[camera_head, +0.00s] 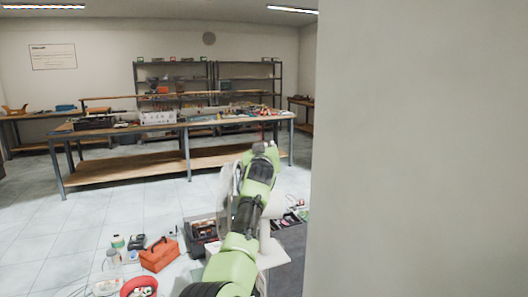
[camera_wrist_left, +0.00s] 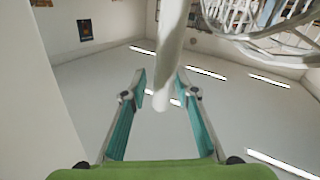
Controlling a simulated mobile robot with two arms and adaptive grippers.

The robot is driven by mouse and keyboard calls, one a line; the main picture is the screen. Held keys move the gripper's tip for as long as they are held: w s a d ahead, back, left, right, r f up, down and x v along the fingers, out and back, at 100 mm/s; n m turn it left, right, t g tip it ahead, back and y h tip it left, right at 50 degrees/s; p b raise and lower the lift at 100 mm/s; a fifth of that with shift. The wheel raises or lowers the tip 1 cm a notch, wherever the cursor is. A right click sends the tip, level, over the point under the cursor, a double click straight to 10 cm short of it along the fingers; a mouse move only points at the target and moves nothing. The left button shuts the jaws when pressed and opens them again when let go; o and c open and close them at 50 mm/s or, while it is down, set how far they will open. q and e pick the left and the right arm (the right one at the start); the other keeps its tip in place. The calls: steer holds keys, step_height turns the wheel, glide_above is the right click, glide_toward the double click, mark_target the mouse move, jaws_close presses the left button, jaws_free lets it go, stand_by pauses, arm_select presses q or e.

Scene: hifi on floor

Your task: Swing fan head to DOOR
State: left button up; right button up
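A white fan stands on the floor in the head view, largely hidden behind my green left arm. Its round cage (camera_head: 226,188) shows left of the arm, and its base (camera_head: 273,256) shows lower right. In the left wrist view the wire fan cage (camera_wrist_left: 265,20) fills the upper right. A white rod-like part (camera_wrist_left: 170,50) comes down from the top edge, its end between the fingertips. My left gripper (camera_wrist_left: 160,88) is open, with gaps showing between both teal fingers and the rod. In the head view its fingers cannot be made out. My right gripper is not in view. No door is identifiable.
A plain wall (camera_head: 425,150) blocks the right side. A long workbench (camera_head: 150,170) stands behind the fan. A red toolbox (camera_head: 160,256), a red bowl (camera_head: 126,291) and a dark crate (camera_head: 196,232) lie on the floor near the arm. Tiled floor at left is clear.

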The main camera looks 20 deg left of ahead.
arm_select(q)
steer(key=v, duration=0.7)
stand_by(0.3)
steer(key=shift+s, duration=0.15)
